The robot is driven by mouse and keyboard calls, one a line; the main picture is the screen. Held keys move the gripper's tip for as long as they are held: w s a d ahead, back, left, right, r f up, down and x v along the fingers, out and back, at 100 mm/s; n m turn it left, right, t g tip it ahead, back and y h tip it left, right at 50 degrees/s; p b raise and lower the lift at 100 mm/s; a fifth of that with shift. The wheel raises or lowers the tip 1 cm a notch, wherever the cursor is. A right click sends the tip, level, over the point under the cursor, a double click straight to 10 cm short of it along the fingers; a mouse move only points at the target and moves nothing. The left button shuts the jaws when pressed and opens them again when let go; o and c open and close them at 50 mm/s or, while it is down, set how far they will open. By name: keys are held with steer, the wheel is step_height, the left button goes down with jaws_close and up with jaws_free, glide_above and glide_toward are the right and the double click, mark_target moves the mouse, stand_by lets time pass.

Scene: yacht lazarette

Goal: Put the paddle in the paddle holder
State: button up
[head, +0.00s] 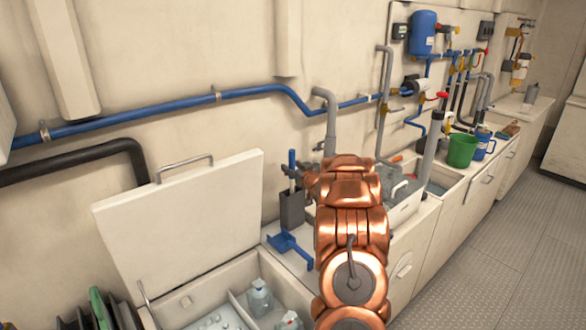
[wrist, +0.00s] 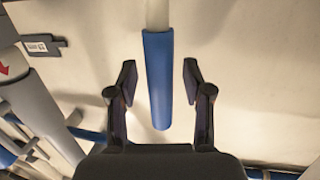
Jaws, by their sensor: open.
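A paddle's blue grip (head: 292,160) stands upright out of a dark grey box-like holder (head: 291,208) by the wall; whatever is inside the holder is hidden. The wrist view shows a blue grip (wrist: 157,80) on a pale shaft, apparently the same one. My gripper (wrist: 158,78) is open, its two dark fingers on either side of the grip with gaps to both. In the head view my copper arm hides most of the gripper. A blue bracket-like piece (head: 288,249) rests on the counter in front of the dark holder; I cannot tell which one is the paddle holder.
An open locker with a raised white lid (head: 185,220) is at the left, bottles (head: 259,297) inside. Blue pipe (head: 180,106) and grey pipe (head: 328,115) run along the wall. A sink, a green bucket (head: 462,150) and plumbing lie to the right. The floor (head: 510,240) is clear.

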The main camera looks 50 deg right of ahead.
steer(key=shift+r, duration=0.15)
steer(key=b+v, duration=0.2)
steer(key=v, duration=1)
steer(key=shift+b, duration=0.3)
